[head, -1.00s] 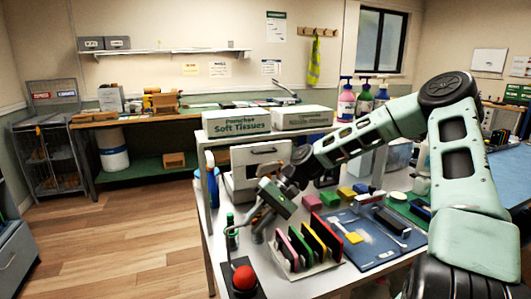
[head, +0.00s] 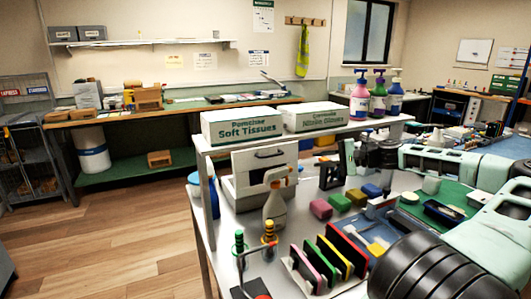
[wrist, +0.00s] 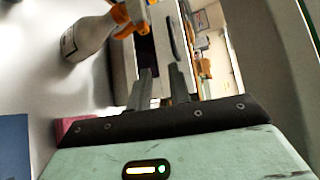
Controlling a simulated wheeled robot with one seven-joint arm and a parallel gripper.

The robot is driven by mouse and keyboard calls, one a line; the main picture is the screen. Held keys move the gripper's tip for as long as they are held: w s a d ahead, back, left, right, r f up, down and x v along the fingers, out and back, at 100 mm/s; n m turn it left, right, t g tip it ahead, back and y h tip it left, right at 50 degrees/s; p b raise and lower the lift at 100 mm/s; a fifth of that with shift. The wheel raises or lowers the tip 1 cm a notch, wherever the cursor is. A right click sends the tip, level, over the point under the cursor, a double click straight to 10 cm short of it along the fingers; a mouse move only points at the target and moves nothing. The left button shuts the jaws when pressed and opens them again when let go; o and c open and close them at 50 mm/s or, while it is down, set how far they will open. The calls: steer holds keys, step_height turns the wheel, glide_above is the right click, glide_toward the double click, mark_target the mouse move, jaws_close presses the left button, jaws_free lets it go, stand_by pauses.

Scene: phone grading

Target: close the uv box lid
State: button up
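The white UV box (head: 228,187) stands under the shelf in the head view. Its lid (head: 248,168) is raised as an upright white panel with a dark handle near the top. In the wrist view the lid (wrist: 159,40) and its dark handle show ahead of the fingers. My gripper (head: 328,176) is to the right of the box in the head view, apart from the lid. In the wrist view my gripper's two dark fingers (wrist: 162,74) are parted, with nothing held between them.
A white spray bottle (head: 274,210) with an orange nozzle stands before the box; it also shows in the wrist view (wrist: 88,38). The shelf (head: 300,136) carries tissue and glove boxes above. Coloured blocks (head: 320,209) and a rack of coloured panels (head: 330,260) lie in front.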

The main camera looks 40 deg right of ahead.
mark_target(276, 155)
steer(key=r+p+x, duration=0.1)
steer(key=x, duration=0.4)
steer(key=p+x, duration=0.2)
steer(key=x, duration=0.3)
steer(key=r+p+x, duration=0.1)
steer(key=x, duration=0.4)
steer(key=shift+w+a+r, duration=0.1)
steer(key=shift+w+r, duration=0.25)
steer(key=shift+w+a+f+p, duration=0.3)
steer(key=shift+w+p, duration=0.1)
steer(key=shift+w, duration=0.15)
jaws_close()
